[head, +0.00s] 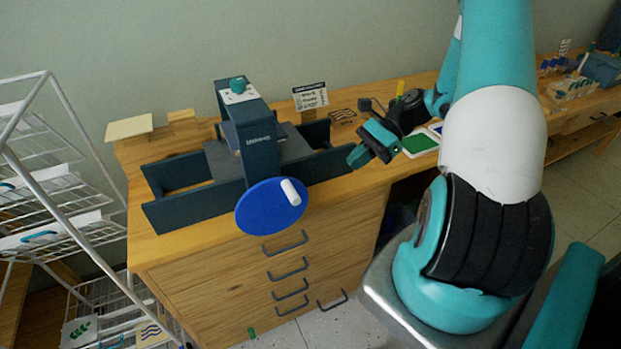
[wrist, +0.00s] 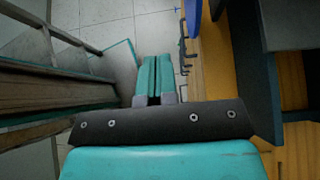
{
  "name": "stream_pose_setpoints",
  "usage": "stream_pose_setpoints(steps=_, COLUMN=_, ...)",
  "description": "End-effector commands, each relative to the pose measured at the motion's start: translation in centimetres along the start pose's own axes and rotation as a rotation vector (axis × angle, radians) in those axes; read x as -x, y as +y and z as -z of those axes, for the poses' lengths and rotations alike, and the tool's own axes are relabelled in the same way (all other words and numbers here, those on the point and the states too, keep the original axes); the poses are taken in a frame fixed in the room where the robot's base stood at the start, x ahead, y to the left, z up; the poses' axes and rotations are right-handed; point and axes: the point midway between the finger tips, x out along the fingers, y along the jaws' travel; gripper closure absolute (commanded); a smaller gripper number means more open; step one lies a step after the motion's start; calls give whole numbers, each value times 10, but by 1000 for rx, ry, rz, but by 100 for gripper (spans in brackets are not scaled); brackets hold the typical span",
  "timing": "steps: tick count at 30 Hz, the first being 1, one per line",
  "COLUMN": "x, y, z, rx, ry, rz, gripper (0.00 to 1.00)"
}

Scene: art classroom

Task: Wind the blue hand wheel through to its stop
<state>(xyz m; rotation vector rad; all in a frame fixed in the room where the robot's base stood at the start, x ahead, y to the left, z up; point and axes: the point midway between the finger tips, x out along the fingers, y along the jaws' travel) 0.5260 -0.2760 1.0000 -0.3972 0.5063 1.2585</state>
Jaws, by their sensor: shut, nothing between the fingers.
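The blue hand wheel (head: 262,210) is a flat disc on the front of a dark press (head: 250,140) that stands on the wooden bench. A white handle (head: 291,191) sticks out near the wheel's upper right edge. My gripper (head: 358,160) is to the right of the wheel and higher, apart from it. In the wrist view my gripper (wrist: 153,72) has its two teal fingers together with nothing between them. A sliver of the blue wheel (wrist: 193,18) shows at the top of the wrist view. The handle is not visible there.
The bench's drawer front (head: 270,285) with several dark pulls lies below the wheel. A white wire rack (head: 60,200) stands at the left. A green-and-white item (head: 420,143) lies on the bench behind my gripper. The space between my gripper and the wheel looks clear.

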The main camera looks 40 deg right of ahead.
Motion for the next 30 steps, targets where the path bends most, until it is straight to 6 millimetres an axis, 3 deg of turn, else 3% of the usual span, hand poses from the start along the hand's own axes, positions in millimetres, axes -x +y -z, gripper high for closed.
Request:
stream_pose_setpoints(steps=5, x=-16, y=1, z=1, rx=-19, ry=-10, rz=3, gripper=100)
stream_pose_setpoints(steps=17, x=-99, y=2, z=-1, rx=-16, ry=-8, rz=0, gripper=100)
stream_pose_setpoints(steps=21, x=-113, y=1, z=-18, rx=-14, ry=-6, rz=1, gripper=100)
stream_pose_setpoints(steps=30, x=-126, y=0, z=-27, rx=-14, ry=-5, rz=5, gripper=100)
